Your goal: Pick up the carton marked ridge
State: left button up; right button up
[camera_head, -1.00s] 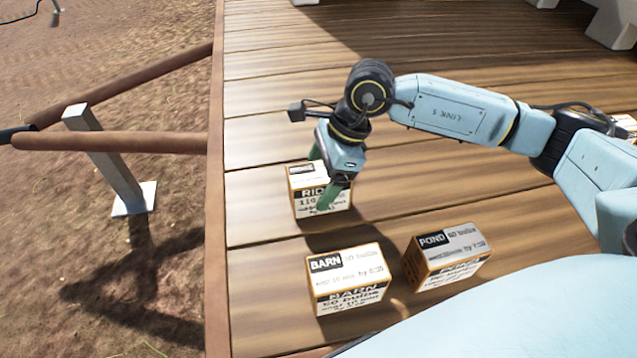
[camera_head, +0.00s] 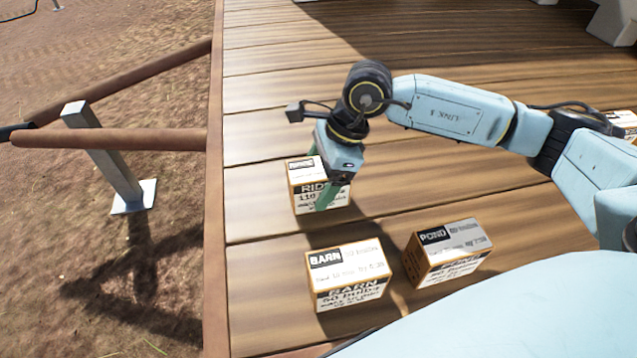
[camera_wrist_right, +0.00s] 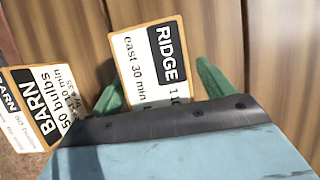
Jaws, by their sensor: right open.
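The carton marked RIDGE (camera_head: 301,175) stands on the wooden deck, with a white label and orange-brown edges. My right gripper (camera_head: 322,178) is right at it, pointing down, its green fingers open. In the right wrist view the RIDGE carton (camera_wrist_right: 150,66) lies between the two spread fingers of the gripper (camera_wrist_right: 160,88). One finger shows in front of the carton's near face in the head view. The gripper body hides part of the carton's top and right side. I cannot tell whether the fingers touch it. My left gripper is not in view.
The BARN carton (camera_head: 348,276) stands in front of the RIDGE carton, and the POND carton (camera_head: 448,252) stands to its right. A brown rail (camera_head: 110,139) on a metal post (camera_head: 112,165) is at the left, by the deck edge.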

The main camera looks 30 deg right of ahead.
dwell(0.3)
jog(key=c, duration=1.4)
